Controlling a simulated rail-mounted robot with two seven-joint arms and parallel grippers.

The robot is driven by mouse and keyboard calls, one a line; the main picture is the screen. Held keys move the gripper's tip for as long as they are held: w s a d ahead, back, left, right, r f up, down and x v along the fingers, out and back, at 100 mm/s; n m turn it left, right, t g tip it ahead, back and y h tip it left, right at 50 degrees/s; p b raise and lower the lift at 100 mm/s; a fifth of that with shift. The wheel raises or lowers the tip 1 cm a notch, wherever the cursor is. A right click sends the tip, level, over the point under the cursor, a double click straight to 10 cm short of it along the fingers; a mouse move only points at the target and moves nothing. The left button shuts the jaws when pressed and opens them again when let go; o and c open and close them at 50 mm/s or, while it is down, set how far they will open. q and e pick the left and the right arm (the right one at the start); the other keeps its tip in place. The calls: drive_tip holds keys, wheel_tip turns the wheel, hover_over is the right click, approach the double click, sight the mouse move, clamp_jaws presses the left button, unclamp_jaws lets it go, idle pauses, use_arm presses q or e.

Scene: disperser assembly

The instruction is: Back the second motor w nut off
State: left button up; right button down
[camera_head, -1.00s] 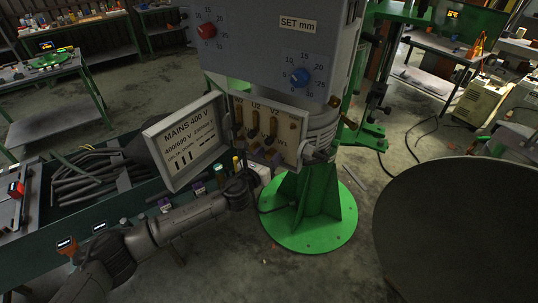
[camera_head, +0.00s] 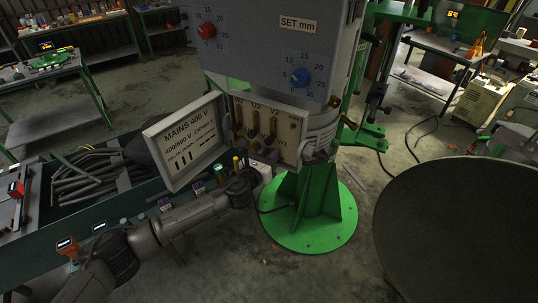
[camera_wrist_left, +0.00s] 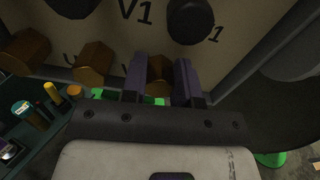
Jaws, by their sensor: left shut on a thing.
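The open terminal box (camera_head: 291,131) on the grey machine head holds upright brass links and terminals marked W2, U2 and V2 on top, with V1 and W1 legible below. In the left wrist view, my left gripper (camera_wrist_left: 160,80) has its two dark purple fingers on either side of a brass nut (camera_wrist_left: 160,72) below the V1 label, and it is shut on that nut. Two more brass nuts (camera_wrist_left: 93,62) sit to the left. In the head view, my left gripper (camera_head: 262,151) reaches the lower terminal row from below; its fingertips and nut are largely hidden.
The box's open lid (camera_head: 182,142), marked MAINS 400 V, stands out at the left. Dark round posts (camera_wrist_left: 190,20) sit close above the fingers. The green machine base (camera_head: 312,220) is below, and a large dark round surface (camera_head: 460,230) is at right.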

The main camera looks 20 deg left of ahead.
use_arm(q)
drive_tip(key=n+p, duration=0.1)
drive_tip(key=n, duration=0.4)
drive_tip(key=shift+a+n, duration=0.1)
drive_tip(key=shift+n, duration=0.3)
drive_tip(key=n, duration=0.5)
drive_tip(key=shift+a+f+p, duration=0.15)
drive_tip(key=shift+p, duration=0.2)
drive_tip(key=n+p, duration=0.1)
drive_tip(key=n, duration=0.4)
drive_tip(key=shift+f+n, duration=0.15)
drive_tip(key=shift+n, duration=0.25)
drive_tip(key=n, duration=0.4)
drive_tip(key=shift+f+n+p, duration=0.2)
drive_tip(key=shift+n+p, duration=0.2)
drive_tip(key=shift+n, duration=0.3)
drive_tip(key=o, duration=0.9)
drive_tip(key=shift+f, duration=0.1)
